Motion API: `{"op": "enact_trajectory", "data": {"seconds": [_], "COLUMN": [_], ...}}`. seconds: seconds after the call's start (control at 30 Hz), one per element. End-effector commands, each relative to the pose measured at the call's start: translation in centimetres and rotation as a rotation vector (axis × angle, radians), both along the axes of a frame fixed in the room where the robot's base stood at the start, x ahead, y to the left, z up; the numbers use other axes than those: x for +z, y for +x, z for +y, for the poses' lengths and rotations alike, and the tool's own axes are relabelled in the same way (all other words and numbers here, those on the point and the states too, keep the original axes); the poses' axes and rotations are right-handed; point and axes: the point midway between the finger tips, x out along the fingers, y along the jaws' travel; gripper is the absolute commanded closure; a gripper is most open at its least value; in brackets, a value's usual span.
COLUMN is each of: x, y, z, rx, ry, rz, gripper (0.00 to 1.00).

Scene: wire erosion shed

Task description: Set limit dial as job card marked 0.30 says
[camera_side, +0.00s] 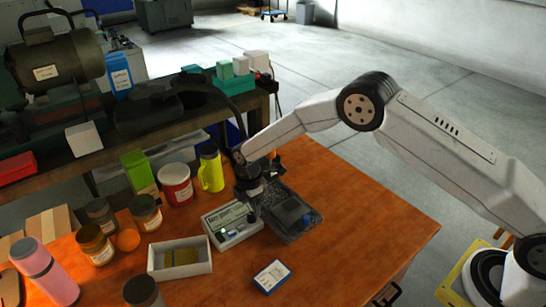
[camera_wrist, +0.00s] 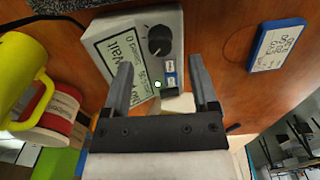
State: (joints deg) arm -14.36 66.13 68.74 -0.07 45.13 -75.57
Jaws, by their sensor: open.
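A pale control box (camera_side: 222,236) stands on the orange wooden table, below my gripper (camera_side: 250,210). In the wrist view the box (camera_wrist: 172,20) shows a round black dial (camera_wrist: 158,40) with a white mark beside it. A printed label and a small green light are also on its face. My gripper (camera_wrist: 160,60) is open, its two fingers pointing at the box's face, with the dial just beyond the fingertips. Nothing is held. A blue-edged white card (camera_side: 272,276) lies flat on the table; its print (camera_wrist: 277,46) is too small and turned to read surely.
A dark plate (camera_side: 283,234) lies right of the box. An open white tray (camera_side: 207,257) stands front left. A yellow mug (camera_side: 211,170), red tin (camera_side: 176,185) and several jars stand behind and left. The table's right part is clear.

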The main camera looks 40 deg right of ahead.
Motion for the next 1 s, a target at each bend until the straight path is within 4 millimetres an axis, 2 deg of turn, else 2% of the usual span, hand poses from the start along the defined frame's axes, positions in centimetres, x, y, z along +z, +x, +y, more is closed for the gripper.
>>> {"op": "enact_trajectory", "data": {"seconds": [0.1, 0.3, 0.73, 0.77, 0.9, 0.97, 1.0], "x": [-1.5, -3.2, -3.8, -3.8, -3.8, -3.8, -3.8], "y": [-0.1, 0.0, 0.0, 0.0, 0.0, 0.0, 0.0], "z": [0.0, 0.0, 0.0, 0.0, 0.0, 0.0, 0.0], "rx": [0.000, -0.001, -0.001, -0.001, -0.001, -0.001, -0.001], "ry": [-0.001, -0.001, -0.001, -0.001, -0.001, -0.001, -0.001], "rz": [0.001, 0.001, -0.001, -0.001, -0.001, -0.001, -0.001], "gripper": [0.24, 0.24, 0.24, 0.31, 0.75, 0.94, 1.00]}}
